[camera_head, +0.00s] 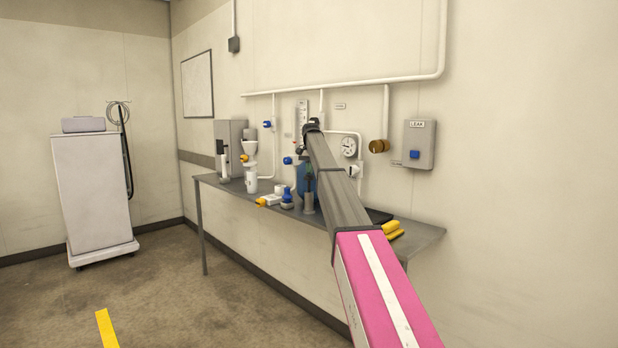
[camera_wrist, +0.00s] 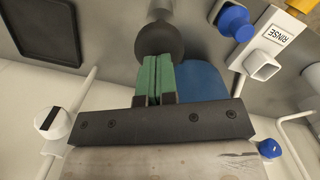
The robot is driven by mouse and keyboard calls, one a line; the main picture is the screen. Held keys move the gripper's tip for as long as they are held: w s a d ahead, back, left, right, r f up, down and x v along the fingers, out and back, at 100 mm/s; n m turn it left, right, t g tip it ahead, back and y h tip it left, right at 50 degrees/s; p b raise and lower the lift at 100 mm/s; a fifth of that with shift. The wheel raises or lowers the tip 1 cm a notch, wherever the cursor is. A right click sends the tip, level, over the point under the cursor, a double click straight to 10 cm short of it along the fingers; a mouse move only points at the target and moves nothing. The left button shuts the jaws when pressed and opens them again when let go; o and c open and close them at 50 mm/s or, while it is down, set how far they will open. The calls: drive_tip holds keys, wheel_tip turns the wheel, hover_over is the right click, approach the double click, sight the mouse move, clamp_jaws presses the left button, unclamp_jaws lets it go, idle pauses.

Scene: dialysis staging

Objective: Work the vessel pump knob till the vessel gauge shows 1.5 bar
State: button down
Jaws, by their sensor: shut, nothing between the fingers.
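In the wrist view my gripper (camera_wrist: 155,62) has its two green fingers together with nothing between them. Their tips are at a dark round knob (camera_wrist: 159,38), which looks like the pump knob; whether they touch it I cannot tell. A blue vessel (camera_wrist: 203,82) lies just right of the fingers. In the head view the blue vessel (camera_head: 301,180) stands on the bench, partly hidden by my arm. A round white gauge (camera_head: 348,146) is on the wall right of my arm; its reading is too small to make out, and I cannot tell if it is the vessel gauge.
The grey bench (camera_head: 232,192) runs along the wall. A white bottle (camera_head: 251,180), blue-topped items and yellow rolls (camera_head: 396,231) stand on it. White pipes and a LEAK box (camera_head: 419,145) are on the wall. A RINSE label (camera_wrist: 283,36) shows in the wrist view.

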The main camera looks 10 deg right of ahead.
sight(310, 179)
drive_tip(key=shift+f, duration=2.4)
drive_tip(key=shift+r, duration=0.1)
drive_tip(key=w, duration=0.1)
drive_tip(key=w+d+r, duration=0.1)
drive_tip(key=shift+w+d, duration=0.1)
drive_tip(key=shift+w, duration=0.25)
wheel_tip(310, 179, up, 11)
drive_tip(key=w, duration=0.1)
drive_tip(key=shift+d, duration=0.25)
drive_tip(key=shift+f, duration=0.1)
